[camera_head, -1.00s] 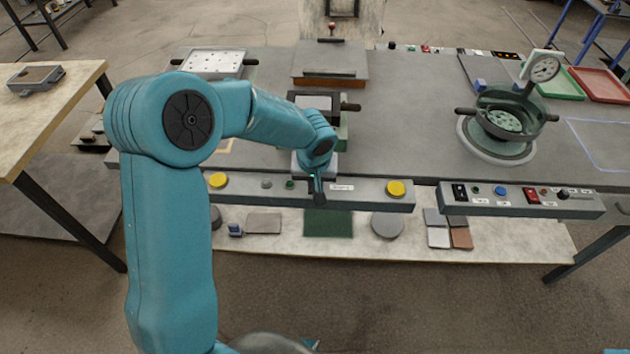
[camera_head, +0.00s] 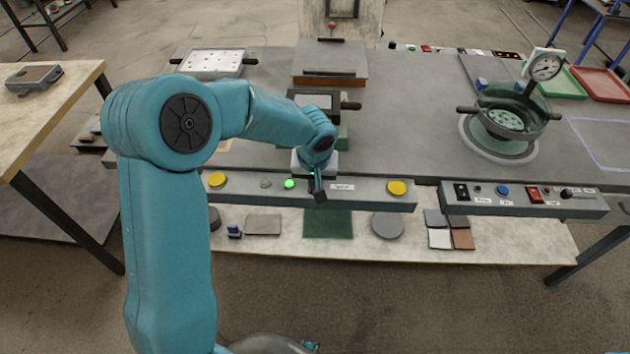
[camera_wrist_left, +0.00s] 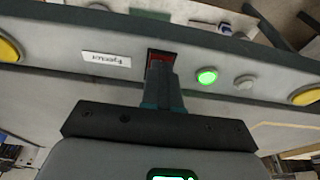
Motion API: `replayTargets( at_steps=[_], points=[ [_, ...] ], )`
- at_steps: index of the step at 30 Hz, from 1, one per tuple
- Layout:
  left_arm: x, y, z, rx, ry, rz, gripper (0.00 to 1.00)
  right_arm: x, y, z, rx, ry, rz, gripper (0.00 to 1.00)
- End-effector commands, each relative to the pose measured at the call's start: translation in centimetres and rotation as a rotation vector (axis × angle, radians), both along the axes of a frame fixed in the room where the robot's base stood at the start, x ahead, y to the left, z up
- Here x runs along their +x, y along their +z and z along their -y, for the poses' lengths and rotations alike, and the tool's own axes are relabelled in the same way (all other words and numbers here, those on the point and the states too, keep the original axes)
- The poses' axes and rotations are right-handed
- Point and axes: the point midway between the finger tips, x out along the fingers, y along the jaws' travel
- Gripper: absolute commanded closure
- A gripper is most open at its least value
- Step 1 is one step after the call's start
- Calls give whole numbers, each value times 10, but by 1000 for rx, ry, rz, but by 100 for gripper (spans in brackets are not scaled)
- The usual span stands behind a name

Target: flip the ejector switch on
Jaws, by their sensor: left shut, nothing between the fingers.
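The ejector switch (camera_wrist_left: 160,57) is a red rocker in a dark frame on the grey front panel (camera_head: 368,192). It lies beside the white "Ejector" label (camera_wrist_left: 106,59) in the left wrist view. In the head view my gripper hides the switch. My left gripper (camera_head: 318,190) is shut and empty, pointing down at the panel. Its fingertips (camera_wrist_left: 161,72) are at the switch and cover part of it; I cannot tell if they press on it. A round green lamp (camera_wrist_left: 207,76) beside the switch is lit, and it also glows in the head view (camera_head: 289,184). My right gripper is out of view.
Yellow buttons (camera_head: 217,180) and (camera_head: 397,188) sit at the panel's ends. A grey button (camera_wrist_left: 244,82) is beside the lamp. A second control box (camera_head: 520,199) with a red switch is at the right. A round vessel with a gauge (camera_head: 545,66) stands behind it.

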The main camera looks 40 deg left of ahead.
Motion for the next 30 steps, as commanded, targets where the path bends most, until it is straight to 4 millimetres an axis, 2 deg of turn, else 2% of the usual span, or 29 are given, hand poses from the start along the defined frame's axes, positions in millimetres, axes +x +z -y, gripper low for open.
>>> replayTargets(
  at_steps=[13,16,23,24,30],
  points=[
    [6,4,-4,1,0,1,100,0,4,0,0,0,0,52],
    [6,10,-4,0,0,2,100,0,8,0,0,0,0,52],
    [6,56,-7,0,0,4,100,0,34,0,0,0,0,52],
    [2,58,-4,0,-3,7,100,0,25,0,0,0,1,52],
    [-16,99,7,0,-4,7,100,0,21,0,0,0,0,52]
  ],
)
